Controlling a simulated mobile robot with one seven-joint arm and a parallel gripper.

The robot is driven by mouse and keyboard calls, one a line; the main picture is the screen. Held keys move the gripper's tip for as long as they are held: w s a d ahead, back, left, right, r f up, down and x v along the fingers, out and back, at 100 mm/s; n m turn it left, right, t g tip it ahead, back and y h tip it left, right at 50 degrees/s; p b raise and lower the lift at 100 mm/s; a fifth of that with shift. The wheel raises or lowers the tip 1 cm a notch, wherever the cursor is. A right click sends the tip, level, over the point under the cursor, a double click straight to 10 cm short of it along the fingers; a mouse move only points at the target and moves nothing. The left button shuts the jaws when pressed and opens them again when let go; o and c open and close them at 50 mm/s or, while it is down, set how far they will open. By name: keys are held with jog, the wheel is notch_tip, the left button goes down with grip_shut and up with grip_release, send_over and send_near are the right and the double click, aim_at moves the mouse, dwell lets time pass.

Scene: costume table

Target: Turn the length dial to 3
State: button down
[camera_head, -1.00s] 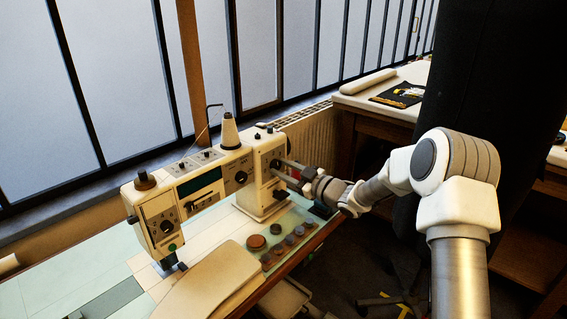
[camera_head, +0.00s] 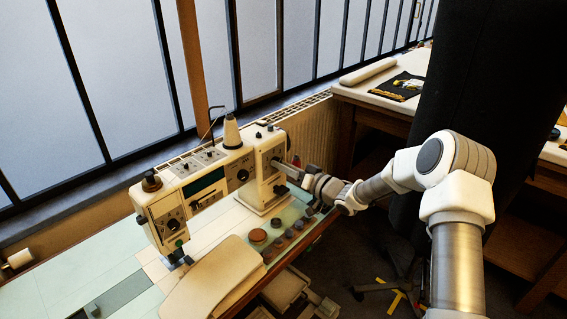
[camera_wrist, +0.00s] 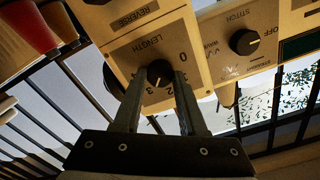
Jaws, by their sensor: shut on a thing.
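The sewing machine (camera_head: 206,178) stands on the table by the window. My gripper (camera_head: 286,165) reaches its right end panel from the right. In the wrist view the length dial (camera_wrist: 159,73) is a dark round knob with a light pointer line, under the word LENGTH on a cream panel. My gripper's two fingers (camera_wrist: 160,84) are shut on the dial, one at each side. The numbers 0, 2 and 3 show around it, partly hidden by the fingers. I cannot tell surely which number the pointer marks.
A stitch dial (camera_wrist: 244,42) sits on the neighbouring face, and a REVERSE label (camera_wrist: 135,17) is on the panel beyond LENGTH. Several round discs (camera_head: 258,236) lie on the table in front of the machine. A thread cone (camera_head: 232,132) stands on top.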

jog(key=shift+m, duration=0.9)
jog(key=shift+c, duration=2.3)
grip_release()
jog(key=shift+p, duration=0.3)
jog(key=v, duration=1.7)
jog(key=shift+d+p, duration=0.2)
jog(key=shift+p, duration=0.15)
jog(key=shift+s, duration=0.15)
